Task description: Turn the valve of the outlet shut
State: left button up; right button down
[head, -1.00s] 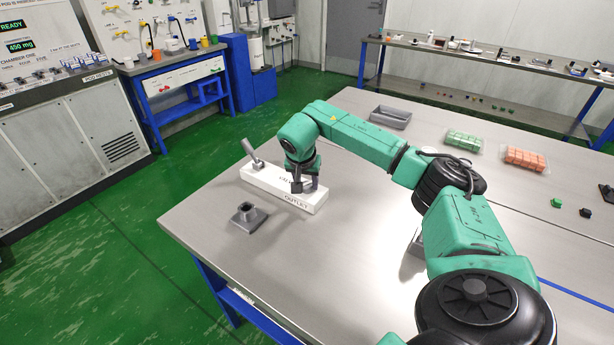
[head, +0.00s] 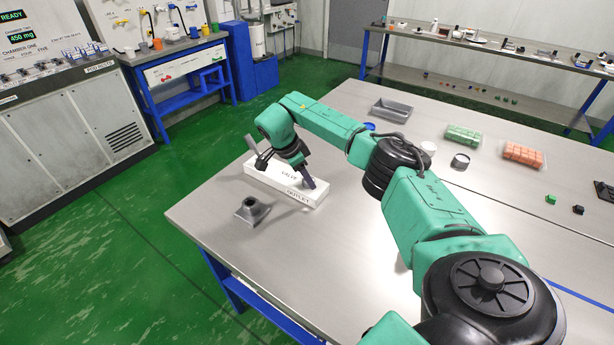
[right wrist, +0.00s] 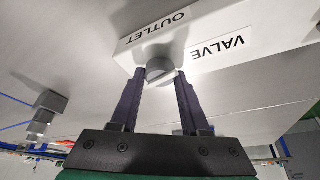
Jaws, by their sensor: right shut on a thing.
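The white valve block (head: 268,178) lies on the steel table near its left edge, with the labels VALVE and OUTLET. A dark grey lever (head: 250,143) stands tilted at its far left end. My right gripper (head: 308,181) leans over the outlet end of the block. In the right wrist view my right gripper (right wrist: 160,78) is shut on a grey round-ended handle (right wrist: 160,70), seen end-on near the OUTLET label. In the head view my gripper hides most of this handle, so its angle cannot be told. My left gripper is out of view.
A grey funnel-like piece (head: 252,210) stands in front of the block, near the table's left edge. A grey tray (head: 391,110), green cubes (head: 462,135) and orange cubes (head: 523,154) lie farther back. The table's front middle is clear.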

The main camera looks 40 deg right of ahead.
jog(key=shift+w+r+m+g, duration=0.1)
jog(key=shift+m+g, duration=0.3)
jog(key=shift+m, duration=0.8)
jog(key=shift+y, duration=0.3)
jog(key=shift+c, duration=1.9)
grip_release()
jog(key=shift+w+a+r+b, duration=0.1)
jog(key=shift+a+r+b, duration=0.05)
jog(key=shift+r+b, duration=0.2)
jog(key=v, duration=1.3)
jog(key=shift+r+b, duration=0.3)
jog(key=shift+b, duration=0.15)
